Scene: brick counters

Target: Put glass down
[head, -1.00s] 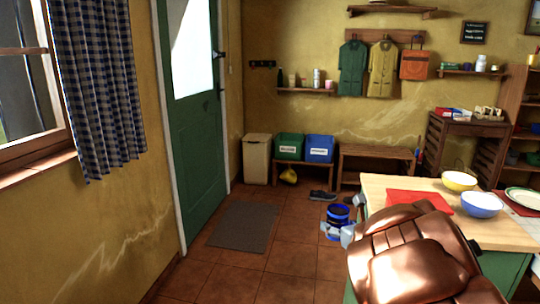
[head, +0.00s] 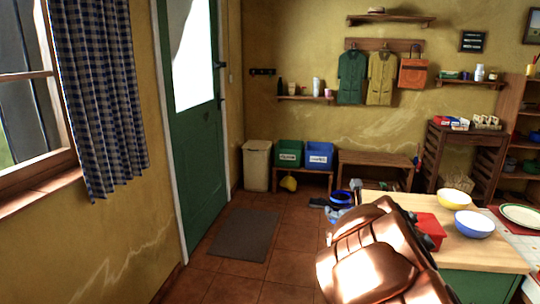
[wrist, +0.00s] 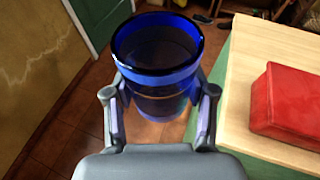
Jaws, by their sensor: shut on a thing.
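The blue glass (wrist: 158,76) is upright between the fingers of my gripper (wrist: 160,112) in the wrist view. The fingers press on its two sides, so my gripper is shut on it. In the head view the glass (head: 341,197) shows beyond my copper-coloured arm, with its lower part hidden. The glass is left of the wooden counter top (wrist: 250,62), over the tiled floor and apart from the counter.
A red box (wrist: 288,101) sits near the counter's left side. A yellow bowl (head: 453,199), a blue bowl (head: 474,224) and a white plate (head: 522,215) stand farther right. The strip of counter beside the box is bare. A bench (head: 375,160) stands at the back wall.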

